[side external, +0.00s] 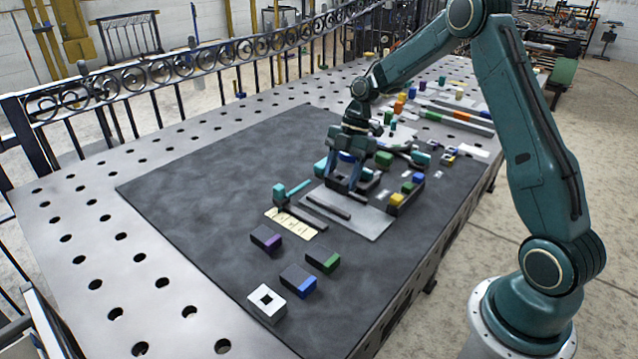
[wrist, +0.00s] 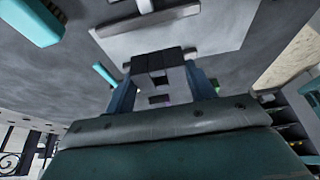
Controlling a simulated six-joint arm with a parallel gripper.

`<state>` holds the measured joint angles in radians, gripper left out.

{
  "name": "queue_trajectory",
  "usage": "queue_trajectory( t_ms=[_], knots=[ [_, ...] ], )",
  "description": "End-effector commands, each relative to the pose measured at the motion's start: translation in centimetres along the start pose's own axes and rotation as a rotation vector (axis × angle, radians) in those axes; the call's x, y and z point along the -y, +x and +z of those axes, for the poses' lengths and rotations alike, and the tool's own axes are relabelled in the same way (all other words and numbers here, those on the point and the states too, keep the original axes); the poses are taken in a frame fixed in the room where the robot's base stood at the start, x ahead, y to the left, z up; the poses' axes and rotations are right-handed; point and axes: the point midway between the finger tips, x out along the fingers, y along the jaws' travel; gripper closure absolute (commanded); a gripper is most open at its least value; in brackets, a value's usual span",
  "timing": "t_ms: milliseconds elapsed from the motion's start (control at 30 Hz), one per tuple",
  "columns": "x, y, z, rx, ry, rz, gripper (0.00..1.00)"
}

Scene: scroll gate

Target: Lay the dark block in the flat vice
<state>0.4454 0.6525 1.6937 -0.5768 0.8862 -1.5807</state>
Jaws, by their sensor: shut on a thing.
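My gripper (side external: 352,188) is over the light grey plate in the middle of the dark mat. In the wrist view, my gripper (wrist: 163,88) is shut on a dark block (wrist: 158,60), with a finger on either side. The block's near face looks lighter grey with small dark openings. In the side view the held block is mostly hidden by the fingers. The light grey plate (side external: 372,224) has a dark bar (side external: 325,205) on it and may be the flat vice; I cannot tell for certain. Whether the held block touches the plate is unclear.
Dark blocks with purple (side external: 266,238), green (side external: 323,260) and blue (side external: 298,280) ends lie in front, near a white square piece with a hole (side external: 267,302). A teal-headed tool (side external: 281,194) and pale card (side external: 291,224) lie left of the plate. The mat's left is clear.

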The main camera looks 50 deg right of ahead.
Motion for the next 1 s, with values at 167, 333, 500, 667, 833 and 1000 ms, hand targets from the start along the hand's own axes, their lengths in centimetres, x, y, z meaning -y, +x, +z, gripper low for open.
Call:
queue_trajectory(
  t_ms=[167,333,500,667,833,1000],
  knots=[
    [-0.1,0.1,0.0,0.000,-0.001,0.002,0.85],
    [0.0,1.2,0.5,-0.001,0.000,-0.001,0.85],
    [0.0,3.0,1.2,-0.001,0.000,-0.001,0.85],
    [0.0,3.9,1.6,0.000,-0.001,0.000,0.85],
    [0.0,3.9,1.6,0.001,-0.001,0.001,0.85],
    [0.0,4.0,1.6,0.000,-0.001,0.001,0.85]
  ],
)
